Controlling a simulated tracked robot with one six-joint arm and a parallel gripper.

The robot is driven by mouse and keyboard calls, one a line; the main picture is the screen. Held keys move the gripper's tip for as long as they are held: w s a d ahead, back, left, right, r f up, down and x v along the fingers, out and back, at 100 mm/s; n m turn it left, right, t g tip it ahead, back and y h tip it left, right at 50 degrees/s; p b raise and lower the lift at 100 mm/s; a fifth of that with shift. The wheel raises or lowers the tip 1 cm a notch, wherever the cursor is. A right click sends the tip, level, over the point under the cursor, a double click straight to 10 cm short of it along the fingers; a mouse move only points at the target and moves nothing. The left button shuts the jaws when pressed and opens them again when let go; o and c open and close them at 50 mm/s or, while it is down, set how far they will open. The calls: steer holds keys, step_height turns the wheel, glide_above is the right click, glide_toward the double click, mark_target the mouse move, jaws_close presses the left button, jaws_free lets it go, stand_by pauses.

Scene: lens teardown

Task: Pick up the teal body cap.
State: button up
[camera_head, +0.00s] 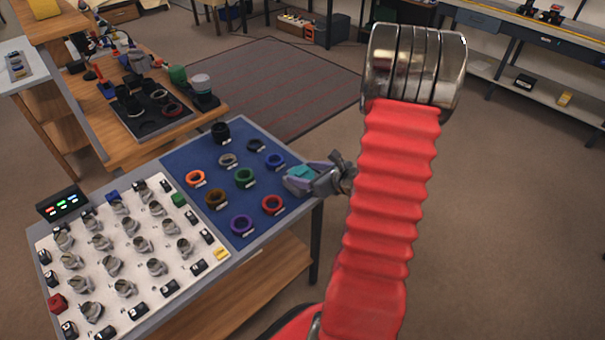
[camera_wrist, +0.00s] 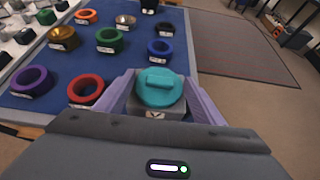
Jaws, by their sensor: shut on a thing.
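The teal body cap (camera_wrist: 159,88) is round with a raised bar on top. In the wrist view it sits between the two lilac fingers of my gripper (camera_wrist: 156,92), which is shut on it. A grey block with a small white label shows just below the cap; I cannot tell whether the cap still touches it. In the head view the cap (camera_head: 301,172) shows as a small teal patch at my gripper (camera_head: 298,177), over the right edge of the blue mat (camera_head: 221,172). My red arm hides nothing of the cap there.
Coloured rings lie on the mat close by: a red ring (camera_wrist: 85,89), a blue ring (camera_wrist: 160,48) and a green ring (camera_wrist: 110,39). A white panel with several knobs (camera_head: 129,250) fills the table's left. Open floor lies right of the table.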

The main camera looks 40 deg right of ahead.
mark_target(305, 177)
steer(key=shift+c, duration=0.8)
steer(key=shift+r, duration=0.1)
step_height(305, 177, up, 10)
stand_by(0.6)
